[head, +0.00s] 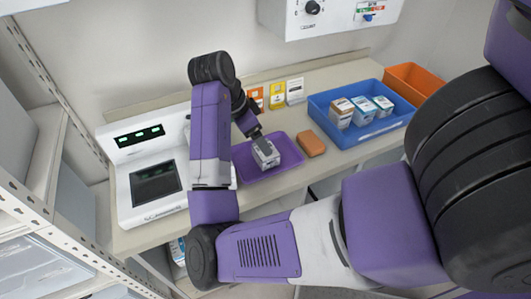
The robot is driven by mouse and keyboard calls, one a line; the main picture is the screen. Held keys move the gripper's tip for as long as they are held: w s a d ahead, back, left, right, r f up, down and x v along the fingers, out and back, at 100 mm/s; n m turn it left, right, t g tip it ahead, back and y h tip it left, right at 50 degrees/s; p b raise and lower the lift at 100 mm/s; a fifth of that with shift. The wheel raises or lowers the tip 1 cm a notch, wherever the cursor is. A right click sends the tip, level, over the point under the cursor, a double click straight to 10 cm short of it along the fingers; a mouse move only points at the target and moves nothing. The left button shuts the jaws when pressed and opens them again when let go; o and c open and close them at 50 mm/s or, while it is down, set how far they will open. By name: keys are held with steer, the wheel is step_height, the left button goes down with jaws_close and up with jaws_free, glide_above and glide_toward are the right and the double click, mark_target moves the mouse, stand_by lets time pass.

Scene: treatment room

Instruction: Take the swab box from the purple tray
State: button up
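The purple tray (288,148) lies on the counter in the middle of the head view. A small white and grey box (268,158), which looks like the swab box, is at the tray, with its print too small to read. My gripper (263,143) is directly over this box and its tip meets the box's top. My gripper's fingers are small and partly merged with the box, so their opening is unclear. Whether the box rests on the tray or is lifted cannot be told. My arm hides the tray's left part.
A blue bin (345,138) with several small boxes stands right of the tray, with an orange bin (413,80) beyond it. An orange-brown block (311,144) lies between tray and blue bin. A white device (150,185) stands left. Small cartons (277,95) line the wall.

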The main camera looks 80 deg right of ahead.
steer(key=shift+s+f, duration=0.15)
steer(key=shift+f, duration=0.25)
steer(key=shift+p+x, duration=0.75)
steer(key=shift+x, duration=2.65)
steer(key=shift+d, duration=0.15)
steer(key=c, duration=1.1)
steer(key=shift+c, duration=0.2)
steer(key=shift+r, duration=0.1)
